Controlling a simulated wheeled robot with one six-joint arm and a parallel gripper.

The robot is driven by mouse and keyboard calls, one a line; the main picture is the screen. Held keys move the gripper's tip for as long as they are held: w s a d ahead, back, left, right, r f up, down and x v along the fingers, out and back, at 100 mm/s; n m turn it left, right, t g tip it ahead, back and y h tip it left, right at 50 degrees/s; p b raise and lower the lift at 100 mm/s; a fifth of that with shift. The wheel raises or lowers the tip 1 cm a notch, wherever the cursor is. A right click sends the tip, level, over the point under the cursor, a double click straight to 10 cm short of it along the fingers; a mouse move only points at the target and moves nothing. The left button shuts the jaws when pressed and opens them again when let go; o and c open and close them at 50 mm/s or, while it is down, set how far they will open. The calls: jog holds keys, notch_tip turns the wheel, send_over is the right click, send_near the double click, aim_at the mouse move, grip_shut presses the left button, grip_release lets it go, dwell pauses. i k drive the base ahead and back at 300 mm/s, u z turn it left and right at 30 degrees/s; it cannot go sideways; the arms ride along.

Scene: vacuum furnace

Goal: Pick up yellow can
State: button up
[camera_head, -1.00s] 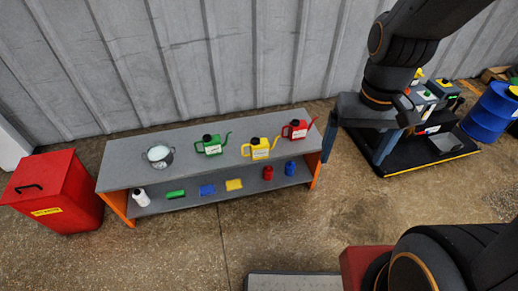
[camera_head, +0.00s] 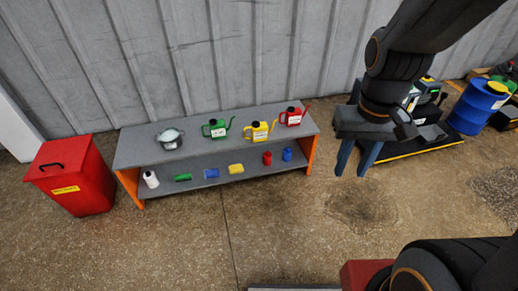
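The yellow can (camera_head: 259,132), with a black cap, a white label and a spout, stands upright on the top shelf of the grey bench (camera_head: 188,149). A green can (camera_head: 216,130) stands to its left and a red can (camera_head: 292,117) to its right, both apart from it. My gripper (camera_head: 352,172) hangs to the right of the bench. Its two blue fingers point down with a gap between them, and nothing shows in the gap. It is well away from the yellow can.
Small bottles, blocks and tins lie along the lower shelf. A red bin (camera_head: 72,175) is at left. A blue barrel (camera_head: 477,107) stands at right. The floor before the bench is clear.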

aim_at(260, 132)
jog(key=z, duration=0.05)
jog(key=k, duration=0.45)
jog(key=u, duration=1)
jog(key=i, duration=1.5)
jog(key=z, duration=0.6)
jog(key=i, duration=0.5)
jog(key=z, duration=0.4)
